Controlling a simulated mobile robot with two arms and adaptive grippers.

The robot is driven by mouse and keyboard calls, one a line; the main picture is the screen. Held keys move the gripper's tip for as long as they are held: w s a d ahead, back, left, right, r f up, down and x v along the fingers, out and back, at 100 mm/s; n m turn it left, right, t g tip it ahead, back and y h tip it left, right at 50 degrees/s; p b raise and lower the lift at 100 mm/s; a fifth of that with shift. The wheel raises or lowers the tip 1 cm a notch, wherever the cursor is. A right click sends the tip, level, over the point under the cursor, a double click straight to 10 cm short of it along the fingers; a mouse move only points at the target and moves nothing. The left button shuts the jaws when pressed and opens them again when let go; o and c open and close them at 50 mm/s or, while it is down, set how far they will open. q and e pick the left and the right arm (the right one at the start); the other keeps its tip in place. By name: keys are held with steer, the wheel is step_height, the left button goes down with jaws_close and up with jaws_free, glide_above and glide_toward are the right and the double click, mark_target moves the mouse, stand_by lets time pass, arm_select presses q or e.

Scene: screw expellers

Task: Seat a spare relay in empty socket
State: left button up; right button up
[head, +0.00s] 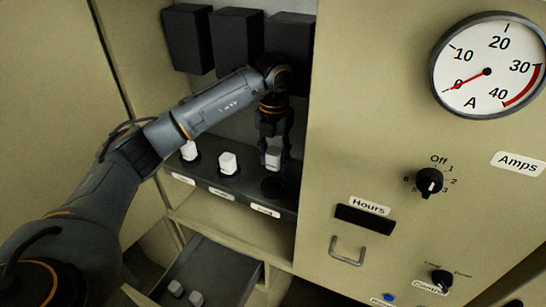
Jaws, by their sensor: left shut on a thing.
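My left gripper (273,146) points down inside the open cabinet and is shut on a white relay (273,158). It holds the relay just above a dark round empty socket (273,187), the rightmost on the black socket shelf (240,195). The relay looks apart from the socket. Two more white relays stand in sockets to the left, one in the middle (228,163) and one at the left (189,151). Two spare relays lie in the open drawer below, one left (175,289) and one right (196,299). My right gripper is not in view.
Black boxes (235,42) hang on the back wall above the sockets. The grey drawer (222,268) stands open below the shelf. The beige panel on the right carries an Amps gauge (487,71), a rotary knob (429,181) and a handle (347,252).

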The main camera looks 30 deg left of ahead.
mark_target(273, 173)
arm_select(q)
steer(key=shift+f, duration=0.1)
steer(key=shift+s+f+b, duration=0.45)
steer(key=shift+f+b, duration=0.35)
steer(key=f, duration=0.1)
steer(key=f+b, duration=0.2)
steer(key=shift+w+f, duration=0.2)
steer(key=shift+w, duration=0.05)
steer(key=shift+s+f, duration=0.1)
steer(key=shift+s, duration=0.05)
steer(key=shift+f+b, duration=0.55)
steer(key=shift+f, duration=0.05)
stand_by(0.6)
steer(key=o, duration=0.9)
